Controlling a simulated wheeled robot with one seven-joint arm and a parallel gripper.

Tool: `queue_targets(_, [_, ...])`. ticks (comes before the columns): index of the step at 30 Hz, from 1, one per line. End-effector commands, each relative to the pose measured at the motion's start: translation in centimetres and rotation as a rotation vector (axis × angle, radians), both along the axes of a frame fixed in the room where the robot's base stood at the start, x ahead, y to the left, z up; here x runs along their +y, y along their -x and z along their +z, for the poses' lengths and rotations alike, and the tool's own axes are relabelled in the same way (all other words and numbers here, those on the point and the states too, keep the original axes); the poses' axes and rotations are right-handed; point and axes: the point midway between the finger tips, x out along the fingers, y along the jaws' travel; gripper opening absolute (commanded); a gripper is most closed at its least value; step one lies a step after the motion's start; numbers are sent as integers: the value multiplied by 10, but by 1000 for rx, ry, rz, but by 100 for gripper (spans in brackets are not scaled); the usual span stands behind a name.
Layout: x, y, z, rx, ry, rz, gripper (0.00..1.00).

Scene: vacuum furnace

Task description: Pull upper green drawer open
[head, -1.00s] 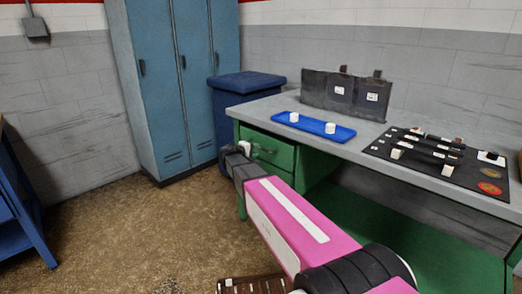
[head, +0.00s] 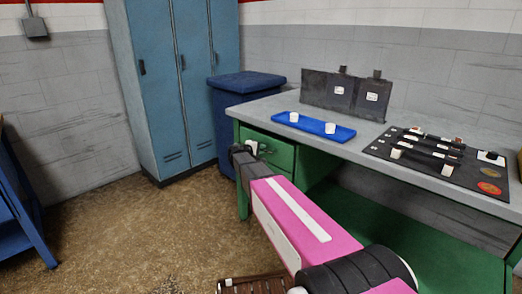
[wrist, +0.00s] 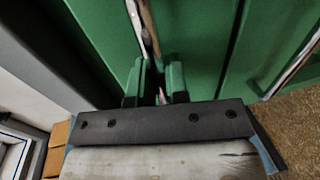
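The upper green drawer (head: 278,152) is in the left end of the green desk, under its grey top, and looks shut in the head view. My gripper (head: 252,148) is at the left part of this drawer's front. In the wrist view, my gripper (wrist: 158,85) has its two fingers apart, pointing at the green front. The upper drawer's pale bar handle (wrist: 146,28) runs down towards the gap between the fingers. I cannot tell whether either finger touches it. In the head view my arm hides the lower drawer front.
A second handle (wrist: 297,55) shows at right in the wrist view. The desk top (head: 340,148) carries a blue tray (head: 312,126) with two white pieces and a dark panel (head: 428,158). A blue bin (head: 228,95) and lockers (head: 170,90) stand left.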

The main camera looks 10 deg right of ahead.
Motion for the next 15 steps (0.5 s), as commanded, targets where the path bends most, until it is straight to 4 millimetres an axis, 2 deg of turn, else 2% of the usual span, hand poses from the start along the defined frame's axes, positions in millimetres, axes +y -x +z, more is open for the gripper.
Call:
queue_targets(4, [6,5,0,0,-1,1,0])
queue_targets(8, [21,16,0,0,-1,3,0])
queue_targets(11, [40,30,0,0,-2,5,0])
queue_targets(15, [74,56,0,1,-2,4,0])
